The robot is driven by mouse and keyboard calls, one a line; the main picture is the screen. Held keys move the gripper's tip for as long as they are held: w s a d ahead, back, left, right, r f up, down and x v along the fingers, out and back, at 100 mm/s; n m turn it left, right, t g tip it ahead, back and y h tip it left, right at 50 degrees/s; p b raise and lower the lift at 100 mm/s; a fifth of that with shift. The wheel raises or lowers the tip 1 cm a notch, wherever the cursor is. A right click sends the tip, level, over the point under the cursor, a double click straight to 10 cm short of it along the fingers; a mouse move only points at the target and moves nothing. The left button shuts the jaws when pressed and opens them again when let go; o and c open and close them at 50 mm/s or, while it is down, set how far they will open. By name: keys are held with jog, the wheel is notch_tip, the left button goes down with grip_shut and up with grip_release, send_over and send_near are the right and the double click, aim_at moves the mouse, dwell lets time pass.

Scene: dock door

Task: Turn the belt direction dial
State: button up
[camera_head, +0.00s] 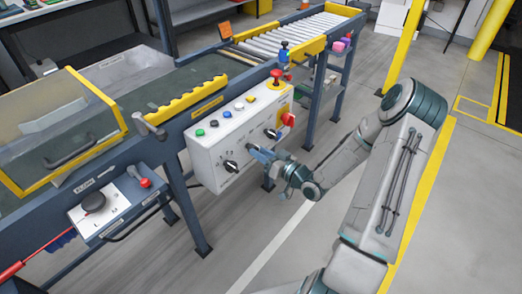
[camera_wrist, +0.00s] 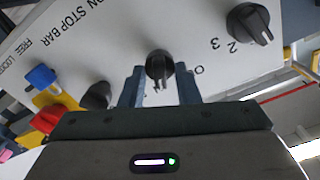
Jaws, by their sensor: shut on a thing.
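A white control box (camera_head: 215,150) is fixed to the side of the conveyor. In the wrist view a black dial (camera_wrist: 160,65) on its panel stands between my gripper's two fingers (camera_wrist: 160,88), and its pointer faces down the picture. My gripper is shut on this dial; in the head view my gripper (camera_head: 260,153) is against the panel and hides it. A second black dial (camera_head: 230,166) with the numbers 2 and 3 near it also shows in the wrist view (camera_wrist: 250,24). I cannot read a belt direction label.
Another black knob (camera_head: 272,133) and a red handle (camera_head: 288,119) lie close to my gripper on the right. A red mushroom button (camera_head: 276,74) and several small buttons sit on the box's top. A flow lever box (camera_head: 115,203) is at left. The floor in front is clear.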

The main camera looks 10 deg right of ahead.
jog(key=shift+m, duration=0.5)
jog(key=o, duration=0.6)
jog(key=shift+s+d, duration=0.1)
jog(key=p+v, duration=0.1)
jog(key=v, duration=1.2)
jog(key=shift+s+d, duration=0.2)
jog(key=shift+s, duration=0.1)
